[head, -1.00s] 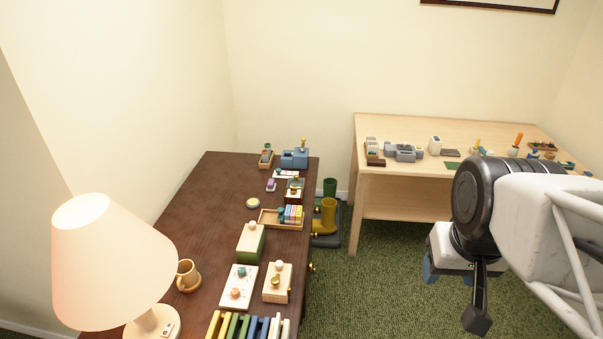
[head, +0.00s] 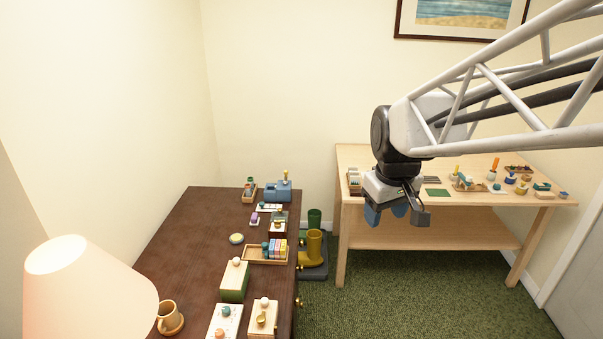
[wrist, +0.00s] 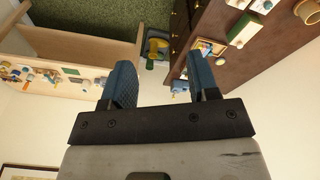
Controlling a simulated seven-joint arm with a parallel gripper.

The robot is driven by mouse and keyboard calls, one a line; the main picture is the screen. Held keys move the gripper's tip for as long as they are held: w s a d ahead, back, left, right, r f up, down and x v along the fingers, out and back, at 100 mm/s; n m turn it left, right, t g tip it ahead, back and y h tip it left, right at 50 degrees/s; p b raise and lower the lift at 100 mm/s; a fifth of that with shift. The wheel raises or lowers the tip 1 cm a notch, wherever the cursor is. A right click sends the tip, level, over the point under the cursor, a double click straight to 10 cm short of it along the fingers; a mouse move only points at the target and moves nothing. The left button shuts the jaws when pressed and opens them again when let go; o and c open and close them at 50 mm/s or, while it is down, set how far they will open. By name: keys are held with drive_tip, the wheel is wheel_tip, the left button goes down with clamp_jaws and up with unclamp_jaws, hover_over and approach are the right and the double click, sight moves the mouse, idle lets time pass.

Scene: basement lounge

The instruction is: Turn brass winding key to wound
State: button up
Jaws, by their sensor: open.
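I cannot make out for certain which part is the brass winding key. A cream box (head: 263,317) near the front of the dark table carries a small brass-coloured piece (head: 261,319). A blue device (head: 278,191) at the table's far end has a brass-coloured knob (head: 285,174) on top. My gripper (head: 387,213) is open and empty, in the air to the right of the dark table and in front of the light wooden table. In the wrist view my gripper (wrist: 160,68) shows its two blue fingers apart with nothing between them.
The dark table (head: 205,235) also holds a green-sided box (head: 234,281), a tray of coloured blocks (head: 267,252), a mug (head: 168,317) and a lamp (head: 85,300). Yellow boots (head: 314,246) stand beside it. The light table (head: 430,222) bears several small items.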

drive_tip(key=w+a+f+n, duration=0.1)
drive_tip(key=w+a+n, duration=0.1)
drive_tip(key=w, duration=0.4)
drive_tip(key=w+a+f+n, duration=0.1)
drive_tip(key=w+a, duration=0.2)
drive_tip(key=w, duration=0.3)
drive_tip(key=n+g, duration=0.2)
drive_tip(key=n, duration=0.8)
hover_over(278, 224)
drive_tip(key=f, duration=2.6)
drive_tip(key=shift+w+a, duration=0.15)
drive_tip(key=shift+w, duration=0.15)
drive_tip(key=shift+f, duration=0.15)
drive_tip(key=shift+f, duration=3.7)
drive_tip(key=shift+c, duration=0.5)
